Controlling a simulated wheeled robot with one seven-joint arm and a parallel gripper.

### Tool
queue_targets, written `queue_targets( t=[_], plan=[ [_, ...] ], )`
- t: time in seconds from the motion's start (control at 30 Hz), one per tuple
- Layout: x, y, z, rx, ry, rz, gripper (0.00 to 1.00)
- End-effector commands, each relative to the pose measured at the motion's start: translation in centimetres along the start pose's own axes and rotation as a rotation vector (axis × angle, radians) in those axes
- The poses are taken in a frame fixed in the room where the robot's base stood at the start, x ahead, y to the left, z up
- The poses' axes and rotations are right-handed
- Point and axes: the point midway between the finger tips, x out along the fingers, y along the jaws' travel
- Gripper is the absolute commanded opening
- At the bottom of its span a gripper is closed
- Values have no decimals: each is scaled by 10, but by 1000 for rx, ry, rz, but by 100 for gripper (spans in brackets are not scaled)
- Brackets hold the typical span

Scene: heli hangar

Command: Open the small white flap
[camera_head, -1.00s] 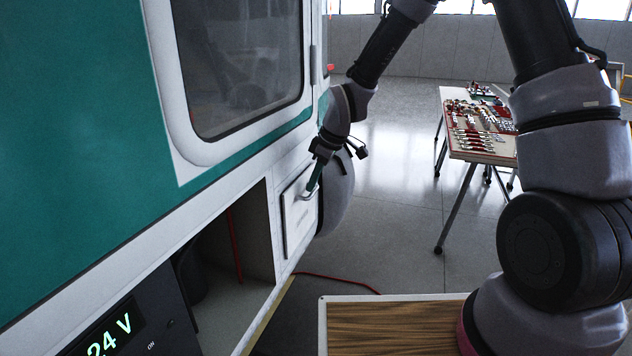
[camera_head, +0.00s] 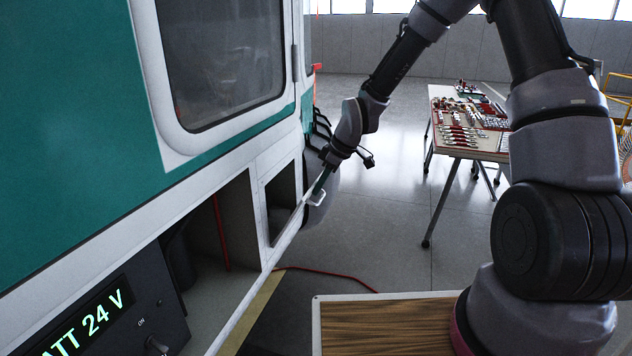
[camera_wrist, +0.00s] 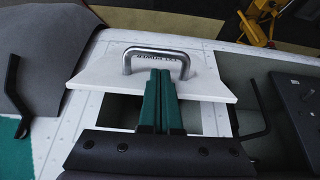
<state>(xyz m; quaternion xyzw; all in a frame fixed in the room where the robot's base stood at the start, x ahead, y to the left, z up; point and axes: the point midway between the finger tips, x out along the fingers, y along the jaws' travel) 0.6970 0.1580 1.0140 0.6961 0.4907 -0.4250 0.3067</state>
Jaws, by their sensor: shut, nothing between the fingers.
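The small white flap (camera_wrist: 210,82) stands swung out from the white side panel of the helicopter, with a dark opening (camera_head: 282,203) behind it. In the head view the flap is seen nearly edge-on. Its silver handle (camera_wrist: 158,52) also shows in the head view (camera_head: 318,202). My gripper (camera_wrist: 160,72) is shut, its green fingers pressed together, with the tips between the two legs of the handle. I cannot tell whether the tips touch the handle or the flap.
A larger open bay (camera_head: 222,225) and a 24 V power unit (camera_head: 100,320) lie nearer along the panel. A red cable (camera_head: 330,274) runs on the floor. A wood-topped surface (camera_head: 385,328) is in front, and a tool table (camera_head: 465,135) stands back right.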

Motion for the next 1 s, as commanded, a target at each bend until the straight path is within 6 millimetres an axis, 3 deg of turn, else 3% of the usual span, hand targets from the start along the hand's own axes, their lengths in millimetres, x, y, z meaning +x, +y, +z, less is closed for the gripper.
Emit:
queue_targets(
  t=[0.27, 1.0],
  plan=[
    [6, 0, 28, 2, -1, -1, 0],
    [45, 0, 105, 13, 443, 6, 0]
  ],
)
